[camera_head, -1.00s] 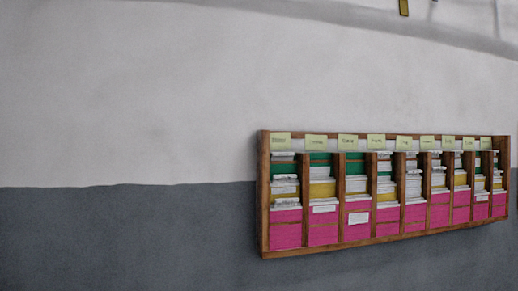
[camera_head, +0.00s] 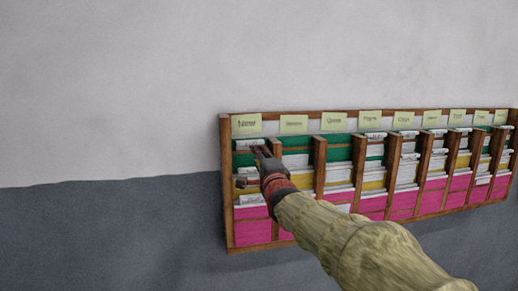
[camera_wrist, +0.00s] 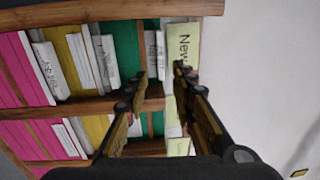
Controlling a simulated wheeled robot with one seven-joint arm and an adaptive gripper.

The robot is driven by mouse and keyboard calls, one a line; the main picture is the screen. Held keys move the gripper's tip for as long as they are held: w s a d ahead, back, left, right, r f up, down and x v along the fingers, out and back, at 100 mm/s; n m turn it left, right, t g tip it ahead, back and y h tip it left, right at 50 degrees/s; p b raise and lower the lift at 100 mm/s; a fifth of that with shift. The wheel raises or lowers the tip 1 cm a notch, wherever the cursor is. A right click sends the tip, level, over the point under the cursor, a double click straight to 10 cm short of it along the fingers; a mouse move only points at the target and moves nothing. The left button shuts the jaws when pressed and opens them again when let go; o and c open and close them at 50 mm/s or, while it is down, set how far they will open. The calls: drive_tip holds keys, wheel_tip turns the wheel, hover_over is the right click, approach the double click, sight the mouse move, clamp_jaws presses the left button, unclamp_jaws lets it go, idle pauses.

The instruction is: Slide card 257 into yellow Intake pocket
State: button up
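My gripper (camera_head: 259,150) is at the leftmost column of a wooden wall rack. In the wrist view, its two fingers (camera_wrist: 160,73) stand apart with a gap between them. A few white cards (camera_wrist: 155,52) stand in the green pocket (camera_wrist: 126,47) just beyond the fingertips; I see none clearly gripped. The yellow pocket (camera_wrist: 62,50) of that column holds white cards (camera_wrist: 84,60) with print too small to read. I cannot tell which card is 257. The column's label (camera_wrist: 181,45) begins "New"; I cannot make out the word Intake on any label.
The rack's wooden frame (camera_head: 226,190) and dividers (camera_head: 319,165) separate several columns, each with green, yellow and pink pockets. Pink pockets (camera_head: 252,233) lie at the bottom. The wall left of the rack is clear.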

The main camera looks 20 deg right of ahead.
sight(251, 144)
drive_tip(key=p+x, duration=0.5)
drive_tip(key=x, duration=0.3)
drive_tip(key=shift+w, duration=0.1)
drive_tip(key=shift+x, duration=1.3)
drive_tip(key=shift+r, duration=0.1)
drive_tip(key=shift+c, duration=0.8)
clamp_jaws()
